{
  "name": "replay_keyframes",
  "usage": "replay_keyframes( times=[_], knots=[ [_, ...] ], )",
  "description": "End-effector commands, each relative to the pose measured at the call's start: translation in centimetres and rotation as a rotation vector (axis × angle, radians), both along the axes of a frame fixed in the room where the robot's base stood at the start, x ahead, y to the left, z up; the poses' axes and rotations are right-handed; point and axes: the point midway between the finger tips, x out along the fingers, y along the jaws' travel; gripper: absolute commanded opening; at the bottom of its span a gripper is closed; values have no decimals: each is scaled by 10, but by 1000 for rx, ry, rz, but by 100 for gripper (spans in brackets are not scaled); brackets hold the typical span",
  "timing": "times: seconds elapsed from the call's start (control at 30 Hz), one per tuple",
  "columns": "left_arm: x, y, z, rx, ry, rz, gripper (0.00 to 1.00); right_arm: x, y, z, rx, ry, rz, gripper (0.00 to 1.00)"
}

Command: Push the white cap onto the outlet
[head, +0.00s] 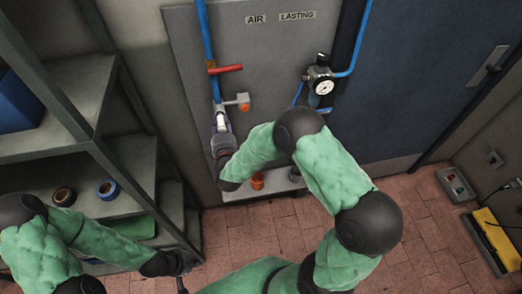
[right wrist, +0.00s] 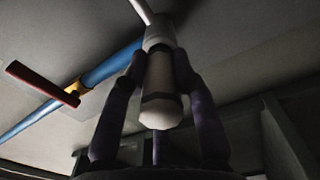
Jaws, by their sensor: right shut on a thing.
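My right gripper (head: 221,132) is at the lower end of the blue pipe on the grey panel. In the head view a pale piece (head: 221,119) shows just above the fingers. My left gripper (head: 183,272) is low, beside the shelf; its fingers are unclear.
A red valve handle (head: 225,69) crosses the blue pipe (head: 205,30), and an orange-tipped side branch (head: 243,104) sticks out below it. A gauge (head: 322,86) hangs to the right. A shelf rack (head: 70,95) stands left. The brick floor (head: 420,240) is mostly clear.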

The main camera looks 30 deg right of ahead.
Motion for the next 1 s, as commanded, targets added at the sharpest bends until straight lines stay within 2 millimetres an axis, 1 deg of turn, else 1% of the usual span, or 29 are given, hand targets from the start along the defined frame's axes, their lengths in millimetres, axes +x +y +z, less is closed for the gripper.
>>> replay_keyframes(
  times=[0.57,0.6,0.67,0.7,1.0],
  knots=[
    [0,0,-4,0,0,0,0,10,-3,1,-1,-2,-1,0],
    [0,0,-4,0,0,0,0,10,-3,1,-1,-2,-1,34],
    [0,0,-4,0,0,0,0,10,-3,1,-1,-2,-1,50],
    [0,0,-4,0,0,0,0,10,-3,1,-1,-2,-1,56],
    [0,0,-4,0,0,0,0,9,-3,0,0,0,0,56]
  ],
)
